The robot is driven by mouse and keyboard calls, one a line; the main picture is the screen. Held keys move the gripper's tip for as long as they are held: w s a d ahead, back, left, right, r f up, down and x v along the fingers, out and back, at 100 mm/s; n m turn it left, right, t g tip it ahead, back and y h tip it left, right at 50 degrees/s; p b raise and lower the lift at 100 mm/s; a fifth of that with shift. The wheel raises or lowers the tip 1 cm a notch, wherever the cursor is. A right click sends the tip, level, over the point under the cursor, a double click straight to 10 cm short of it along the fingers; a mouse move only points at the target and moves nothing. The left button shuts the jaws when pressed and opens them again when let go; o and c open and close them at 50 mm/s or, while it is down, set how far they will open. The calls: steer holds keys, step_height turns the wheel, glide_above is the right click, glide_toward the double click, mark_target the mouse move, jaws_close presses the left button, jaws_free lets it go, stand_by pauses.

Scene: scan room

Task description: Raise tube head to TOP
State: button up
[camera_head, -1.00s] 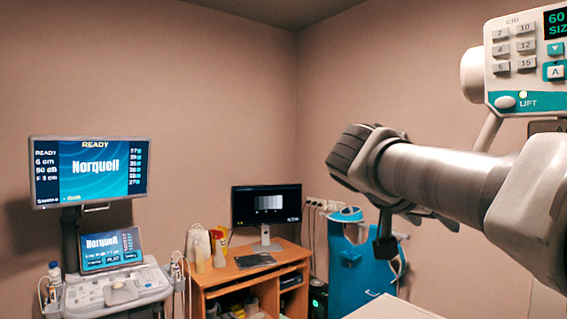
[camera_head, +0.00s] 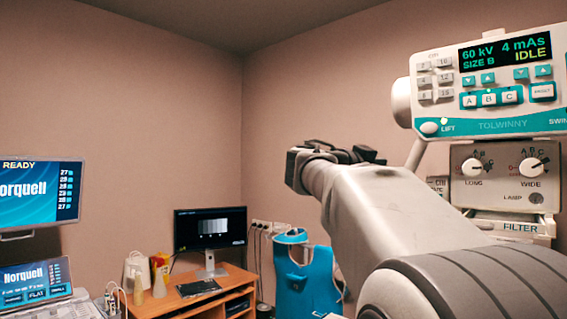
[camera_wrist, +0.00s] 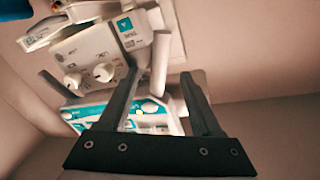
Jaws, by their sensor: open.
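The tube head's control panel (camera_head: 490,85) is at the upper right of the head view. Its screen reads 60 kV, 4 mAs, SIZE B, IDLE. The oval LIFT button (camera_head: 429,128) is at its lower left corner, with SWIN… lettering partly cut off at the right. A collimator box (camera_head: 505,178) with LONG and WIDE knobs hangs below. My gripper (camera_head: 340,153) is left of the tube head. In the wrist view my gripper (camera_wrist: 160,72) is open and empty, with the tube head's panel (camera_wrist: 95,112) and knob box (camera_wrist: 85,62) beyond its fingers.
A wooden desk (camera_head: 195,300) with a monitor (camera_head: 210,229) stands in the back corner. A blue apron (camera_head: 306,280) hangs right of it. An ultrasound console screen (camera_head: 40,192) is at the left. Bare wall lies behind my arm.

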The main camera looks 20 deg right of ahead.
mark_target(407, 168)
steer(key=p+x, duration=0.3)
steer(key=x, duration=0.5)
steer(key=shift+w+d, duration=0.15)
steer(key=shift+d, duration=0.25)
jaws_close()
stand_by(0.9)
